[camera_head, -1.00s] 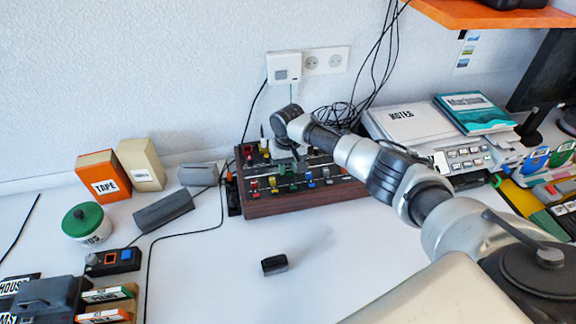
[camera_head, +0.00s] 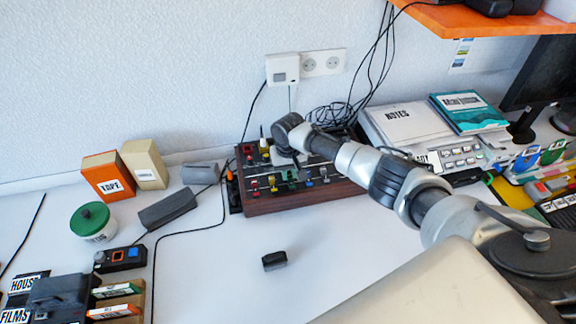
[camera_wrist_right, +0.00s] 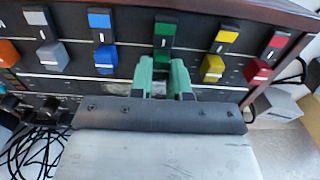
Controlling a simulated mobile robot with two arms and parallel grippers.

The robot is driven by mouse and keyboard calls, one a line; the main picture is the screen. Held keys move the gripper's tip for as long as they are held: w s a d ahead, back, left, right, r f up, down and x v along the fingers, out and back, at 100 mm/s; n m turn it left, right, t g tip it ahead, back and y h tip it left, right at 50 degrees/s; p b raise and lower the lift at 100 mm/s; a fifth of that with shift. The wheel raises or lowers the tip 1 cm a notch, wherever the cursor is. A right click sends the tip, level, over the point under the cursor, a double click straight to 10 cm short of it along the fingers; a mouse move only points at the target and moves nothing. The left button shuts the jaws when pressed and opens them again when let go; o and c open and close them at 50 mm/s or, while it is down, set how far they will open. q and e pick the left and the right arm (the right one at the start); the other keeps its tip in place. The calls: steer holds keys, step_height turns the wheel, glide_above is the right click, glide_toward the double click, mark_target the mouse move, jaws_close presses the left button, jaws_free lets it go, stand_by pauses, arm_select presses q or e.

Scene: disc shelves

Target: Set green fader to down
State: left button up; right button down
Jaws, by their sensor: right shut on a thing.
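A dark mixer panel with wooden sides (camera_head: 300,201) stands against the wall. It carries a row of coloured faders, and the green fader (camera_head: 291,176) sits between the yellow and blue ones. My right gripper (camera_head: 297,160) reaches down over the panel just behind the coloured row. In the right wrist view, the green fingers of my right gripper (camera_wrist_right: 163,65) are at the green fader (camera_wrist_right: 163,55), shut on its cap, which is partly hidden between them. A green marker (camera_wrist_right: 165,29) lies on the panel in line with it. My left gripper is not in view.
The yellow fader (camera_wrist_right: 212,68) and blue fader (camera_wrist_right: 106,59) flank my fingers closely. The red fader (camera_wrist_right: 257,71) is farther right. A small black block (camera_head: 274,261) lies on the clear table in front of the mixer. Cables (camera_head: 335,117) hang behind it.

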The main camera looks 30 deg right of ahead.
steer(key=c, duration=1.1)
jaws_free()
step_height(320, 180, up, 11)
steer(key=shift+f, duration=0.1)
